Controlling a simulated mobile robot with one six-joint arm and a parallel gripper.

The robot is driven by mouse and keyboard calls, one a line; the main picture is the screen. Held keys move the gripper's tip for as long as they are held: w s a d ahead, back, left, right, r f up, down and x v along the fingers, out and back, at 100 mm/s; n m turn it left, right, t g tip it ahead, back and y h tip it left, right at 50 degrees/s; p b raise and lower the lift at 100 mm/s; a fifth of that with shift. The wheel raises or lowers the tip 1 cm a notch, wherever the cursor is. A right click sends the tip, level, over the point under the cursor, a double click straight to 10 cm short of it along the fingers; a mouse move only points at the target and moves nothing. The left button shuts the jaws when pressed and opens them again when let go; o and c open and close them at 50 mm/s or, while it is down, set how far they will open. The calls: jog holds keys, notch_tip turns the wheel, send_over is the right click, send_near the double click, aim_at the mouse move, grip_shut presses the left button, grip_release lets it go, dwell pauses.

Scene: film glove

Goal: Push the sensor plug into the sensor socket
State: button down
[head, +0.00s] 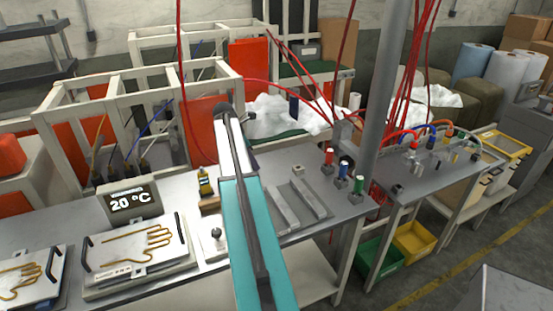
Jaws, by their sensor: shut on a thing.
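My teal arm reaches up the middle of the picture in the head view. My gripper does not show, so what its jaws hold is hidden. I cannot single out the sensor plug or the sensor socket. On the side table at right, red, blue and orange cables end at small connectors on a grey panel (440,160). They are too small to identify.
A display reading 20 °C (130,202) stands at left near glove-outline plates (135,246). A small bottle (205,184) stands left of my arm. Two grey rails (283,208) lie right of it. A grey pole (385,90) rises at right; red cables hang nearby.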

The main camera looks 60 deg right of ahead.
jog(key=w+a, duration=0.4)
jog(key=a, duration=0.5)
jog(key=w+a, duration=0.5)
jog(key=a, duration=0.4)
jog(key=w+a, duration=0.4)
jog(key=a, duration=0.5)
jog(key=a+b, duration=0.2)
jog(key=a, duration=2.9)
jog(key=shift+s+a+r, duration=0.15)
jog(key=shift+a+r, duration=0.1)
jog(key=shift+r, duration=0.15)
